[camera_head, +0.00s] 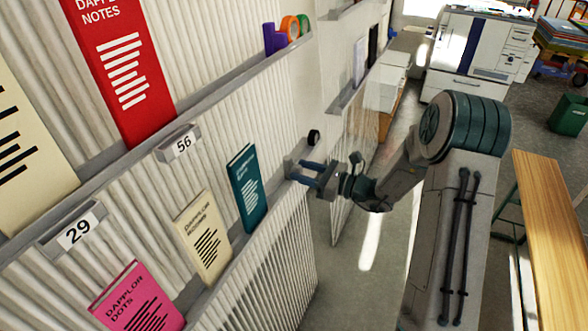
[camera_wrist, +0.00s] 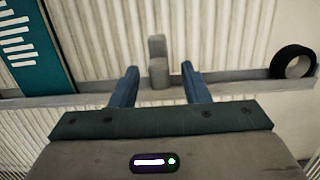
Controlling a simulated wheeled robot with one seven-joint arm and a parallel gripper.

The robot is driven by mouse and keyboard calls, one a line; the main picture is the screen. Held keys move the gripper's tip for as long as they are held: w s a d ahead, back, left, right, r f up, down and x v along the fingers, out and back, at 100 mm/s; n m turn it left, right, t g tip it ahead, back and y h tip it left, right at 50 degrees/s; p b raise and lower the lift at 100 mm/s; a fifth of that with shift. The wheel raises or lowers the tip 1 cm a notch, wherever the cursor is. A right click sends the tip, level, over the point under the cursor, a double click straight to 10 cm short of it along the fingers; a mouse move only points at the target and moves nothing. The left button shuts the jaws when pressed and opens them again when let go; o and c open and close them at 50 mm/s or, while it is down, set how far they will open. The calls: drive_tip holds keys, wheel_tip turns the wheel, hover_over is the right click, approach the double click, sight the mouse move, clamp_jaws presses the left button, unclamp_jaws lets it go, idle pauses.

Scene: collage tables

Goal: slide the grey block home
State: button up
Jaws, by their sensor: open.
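The grey block (camera_wrist: 159,73) stands on the grey ledge (camera_wrist: 235,88) against the ribbed panel in the wrist view. A taller grey upright piece (camera_wrist: 157,46) shows just behind it; I cannot tell whether they are joined. My gripper (camera_wrist: 160,69) is open, with one blue finger on each side of the block in the picture and gaps on both sides. In the head view my gripper (camera_head: 301,172) is at the right end of the lower ledge, and the block is small and hard to make out beside the fingers.
A teal book (camera_head: 248,188) stands left of my gripper, with a cream book (camera_head: 202,238) and a pink book (camera_head: 138,298) farther along. A black roll (camera_wrist: 293,62) sits on the ledge to the right. A wooden bench (camera_head: 552,220) is at the far right, with open floor between.

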drive_tip(key=v, duration=1)
drive_tip(key=shift+b, duration=0.3)
drive_tip(key=shift+s, duration=0.1)
drive_tip(key=s+a+r+n+g+h+p, duration=0.1)
drive_tip(key=s+a+r+n+g+h, duration=0.25)
drive_tip(key=s+n, duration=0.3)
drive_tip(key=s+a+r+n+g+h+p, duration=0.1)
drive_tip(key=s+a+r+n+g+h, duration=0.15)
drive_tip(key=s+n+g, duration=0.4)
drive_tip(key=s+d+r+n+t+h+p, duration=0.2)
drive_tip(key=s+d+r+n+t+h, duration=0.3)
drive_tip(key=s+d+n+h, duration=0.4)
drive_tip(key=shift+s+d+r+n+h, duration=0.4)
drive_tip(key=shift+s+d+h, duration=0.3)
drive_tip(key=shift+s, duration=0.75)
